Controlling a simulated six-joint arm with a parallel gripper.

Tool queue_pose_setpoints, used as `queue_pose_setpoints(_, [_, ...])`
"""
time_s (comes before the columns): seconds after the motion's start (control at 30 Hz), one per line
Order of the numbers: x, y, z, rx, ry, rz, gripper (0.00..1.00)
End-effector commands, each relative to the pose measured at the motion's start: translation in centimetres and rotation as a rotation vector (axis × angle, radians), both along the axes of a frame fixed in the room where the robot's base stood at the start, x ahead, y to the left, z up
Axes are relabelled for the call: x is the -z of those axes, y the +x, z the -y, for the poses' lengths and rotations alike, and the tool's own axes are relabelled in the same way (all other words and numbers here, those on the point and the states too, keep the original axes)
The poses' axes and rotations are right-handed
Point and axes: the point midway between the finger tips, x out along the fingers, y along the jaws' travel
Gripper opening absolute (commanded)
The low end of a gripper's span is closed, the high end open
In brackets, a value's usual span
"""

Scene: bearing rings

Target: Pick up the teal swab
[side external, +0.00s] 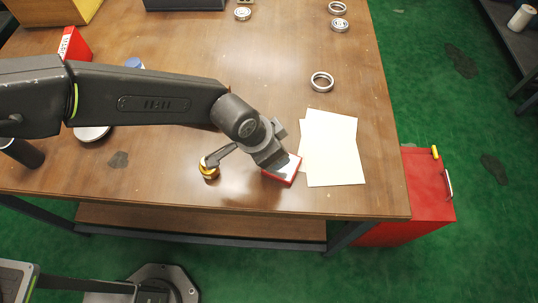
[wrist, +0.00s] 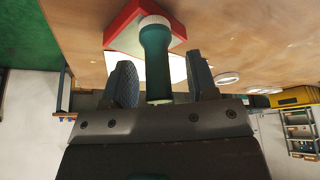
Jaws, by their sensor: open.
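The teal swab (wrist: 156,65), a dark teal cylinder with a ribbed white end, shows in the wrist view between the two fingers of my gripper (wrist: 160,62). Gaps show on both sides of it, so the fingers appear apart from it. My gripper is open. In the side view my gripper (side external: 272,158) is low over the table, beside a red and white box (side external: 285,172). I cannot make out the swab there; my gripper may hide it. In the wrist view the swab's white end overlaps the red box (wrist: 122,24).
Pale paper sheets (side external: 332,150) lie right of my gripper. A gold piece with a dark lever (side external: 209,172) stands to its left. Metal bearing rings (side external: 321,82) lie farther back. The table's front edge is close; the middle behind my gripper is mostly clear.

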Motion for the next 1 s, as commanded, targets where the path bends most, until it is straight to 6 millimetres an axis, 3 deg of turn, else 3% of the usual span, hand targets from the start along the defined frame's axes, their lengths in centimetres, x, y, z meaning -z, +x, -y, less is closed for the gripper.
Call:
queue_pose_setpoints(0.07, [-0.03,-0.01,0.0,0.0,0.0,0.0,0.52])
queue_pose_setpoints(0.6, [-0.06,-0.01,-0.03,0.0,0.0,0.0,0.0])
queue_pose_setpoints(1.0, [-0.71,0.03,0.02,0.001,-0.001,0.001,0.0])
